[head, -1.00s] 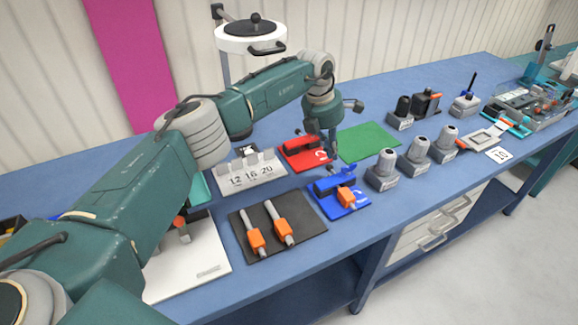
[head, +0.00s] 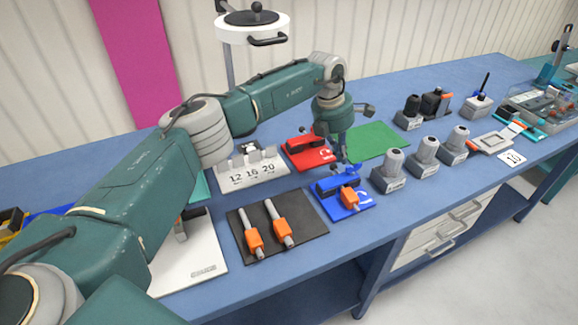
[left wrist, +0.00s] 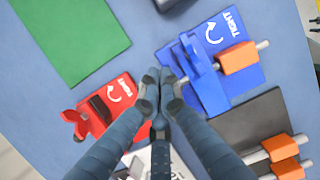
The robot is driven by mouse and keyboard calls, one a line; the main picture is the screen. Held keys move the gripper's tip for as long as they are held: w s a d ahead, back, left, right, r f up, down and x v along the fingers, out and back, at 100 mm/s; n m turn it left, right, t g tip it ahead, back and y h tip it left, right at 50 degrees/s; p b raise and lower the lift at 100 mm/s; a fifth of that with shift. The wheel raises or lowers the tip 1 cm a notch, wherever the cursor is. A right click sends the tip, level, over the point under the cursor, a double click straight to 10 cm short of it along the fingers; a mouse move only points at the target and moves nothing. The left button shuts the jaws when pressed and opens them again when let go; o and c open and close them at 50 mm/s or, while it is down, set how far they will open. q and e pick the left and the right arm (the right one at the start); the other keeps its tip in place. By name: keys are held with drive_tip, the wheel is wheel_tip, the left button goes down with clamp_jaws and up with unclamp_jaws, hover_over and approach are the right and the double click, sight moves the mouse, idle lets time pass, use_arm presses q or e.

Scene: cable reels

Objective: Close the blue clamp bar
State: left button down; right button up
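The blue clamp (head: 352,205) sits on the bench on a blue plate marked TIGHT, as the left wrist view (left wrist: 246,76) shows. An orange-handled grey rod (head: 349,197) lies across it. Its blue bar (left wrist: 200,62) seems to rise from the plate toward the wrist camera; its exact angle is unclear. My left gripper (head: 342,158) points down just behind the blue clamp, between it and the red clamp (head: 305,152). In the left wrist view its fingers (left wrist: 160,82) are drawn together with nothing visible between them, just beside the blue plate. My right gripper is out of view.
A dark mat (head: 300,222) with two orange-handled rods lies in front, left of the blue clamp. A numbered grey rack (head: 250,178) stands left. A green mat (head: 375,142) lies behind. Several grey holders (head: 390,172) stand close on the right.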

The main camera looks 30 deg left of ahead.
use_arm(q)
drive_tip(key=shift+r, duration=0.1)
drive_tip(key=shift+a+r, duration=0.1)
drive_tip(key=shift+r, duration=0.15)
drive_tip(key=v, duration=0.2)
drive_tip(key=shift+r, duration=0.3)
drive_tip(key=s+a, duration=0.8)
drive_tip(key=shift+s+a+f, duration=0.15)
drive_tip(key=shift+s+a, duration=0.15)
drive_tip(key=shift+s, duration=0.05)
